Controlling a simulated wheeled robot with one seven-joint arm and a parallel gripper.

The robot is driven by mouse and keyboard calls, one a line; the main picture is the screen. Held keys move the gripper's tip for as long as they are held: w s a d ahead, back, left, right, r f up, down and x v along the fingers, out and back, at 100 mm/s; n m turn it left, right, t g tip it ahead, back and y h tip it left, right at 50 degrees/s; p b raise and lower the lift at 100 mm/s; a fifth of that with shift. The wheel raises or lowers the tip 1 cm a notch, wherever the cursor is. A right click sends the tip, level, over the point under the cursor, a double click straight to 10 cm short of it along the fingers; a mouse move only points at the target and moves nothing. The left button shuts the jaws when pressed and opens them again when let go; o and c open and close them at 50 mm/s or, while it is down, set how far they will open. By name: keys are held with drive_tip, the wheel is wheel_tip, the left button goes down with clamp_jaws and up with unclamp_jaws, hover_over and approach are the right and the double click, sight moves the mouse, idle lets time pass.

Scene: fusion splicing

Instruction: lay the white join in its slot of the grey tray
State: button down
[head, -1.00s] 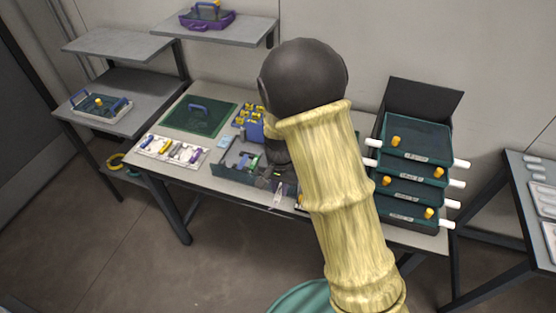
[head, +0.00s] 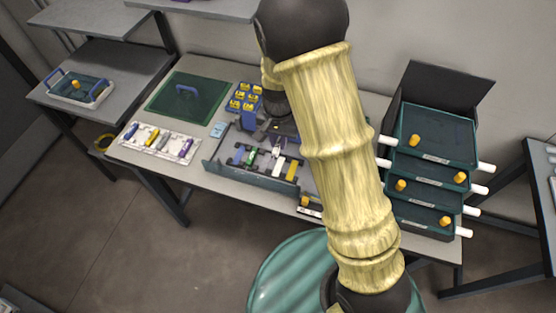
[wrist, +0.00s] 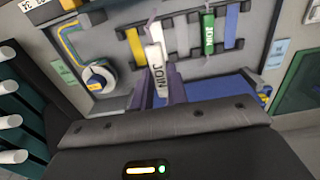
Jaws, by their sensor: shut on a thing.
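My gripper (wrist: 158,88) is shut on the white join (wrist: 157,66), which bears the lettering JOIN. In the wrist view the join stands out beyond the fingertips over the grey tray (wrist: 185,62); whether it touches the tray cannot be told. A green piece (wrist: 208,32) sits in the tray to the right of the join. In the head view the grey tray (head: 228,172) lies on the table under my arm. My arm hides part of the tray, and the join's own slot is not clear.
A white rack (head: 158,142) and green mat (head: 190,104) lie left on the table. Stacked dark green trays (head: 432,135) stand right.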

drive_tip(key=shift+s, duration=0.1)
drive_tip(key=shift+f, duration=0.15)
hover_over(278, 166)
wheel_tip(278, 166, down, 5)
drive_tip(key=shift+d+f, duration=0.1)
drive_tip(key=shift+f, duration=0.4)
drive_tip(key=shift+d, duration=0.1)
drive_tip(key=shift+f+p, duration=0.35)
drive_tip(key=shift+f, duration=1.55)
drive_tip(key=shift+s+r, duration=0.1)
